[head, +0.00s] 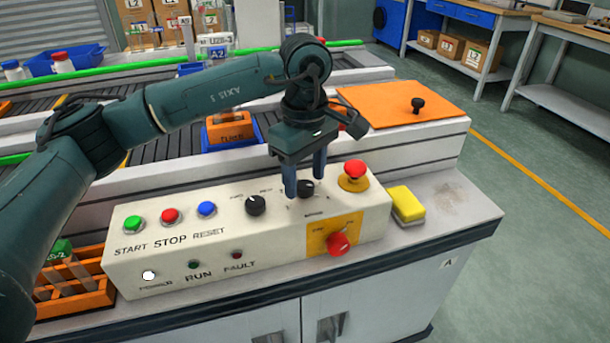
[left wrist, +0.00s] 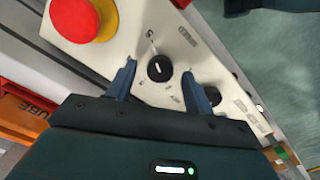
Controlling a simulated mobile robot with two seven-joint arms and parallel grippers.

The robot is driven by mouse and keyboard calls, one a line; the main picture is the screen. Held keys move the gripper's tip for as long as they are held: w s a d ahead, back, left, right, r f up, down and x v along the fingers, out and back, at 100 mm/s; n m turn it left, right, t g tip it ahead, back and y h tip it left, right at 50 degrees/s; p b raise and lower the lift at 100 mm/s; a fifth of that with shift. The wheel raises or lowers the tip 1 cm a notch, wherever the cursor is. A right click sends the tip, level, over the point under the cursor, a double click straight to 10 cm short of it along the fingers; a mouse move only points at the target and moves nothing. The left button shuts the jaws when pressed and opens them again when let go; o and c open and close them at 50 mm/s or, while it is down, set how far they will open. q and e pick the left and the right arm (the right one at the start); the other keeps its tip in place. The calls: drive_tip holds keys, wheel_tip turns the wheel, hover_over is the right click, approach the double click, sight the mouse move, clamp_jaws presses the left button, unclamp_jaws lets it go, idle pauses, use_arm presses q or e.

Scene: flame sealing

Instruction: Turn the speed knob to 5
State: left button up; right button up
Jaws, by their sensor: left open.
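The speed knob (head: 306,188) is a small black dial on the slanted top of the cream control panel (head: 200,262). My left gripper (head: 305,184) points down over it, open, with one blue finger on each side. In the left wrist view the knob (left wrist: 160,68) shows between the spread fingertips of the left gripper (left wrist: 158,70), with a gap on both sides. My right gripper is not in view.
A second black knob (head: 255,205) sits to the left. A red emergency button (head: 354,169) stands close on the right, with a red rotary switch (head: 338,244) in front. A yellow sponge (head: 406,204) lies beside the panel. The conveyor (head: 200,120) is behind.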

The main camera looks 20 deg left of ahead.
sight(305, 185)
use_arm(q)
wheel_tip(305, 185, up, 12)
drive_tip(key=p, duration=0.1)
drive_tip(key=shift+r, duration=0.2)
drive_tip(key=shift+s, duration=0.1)
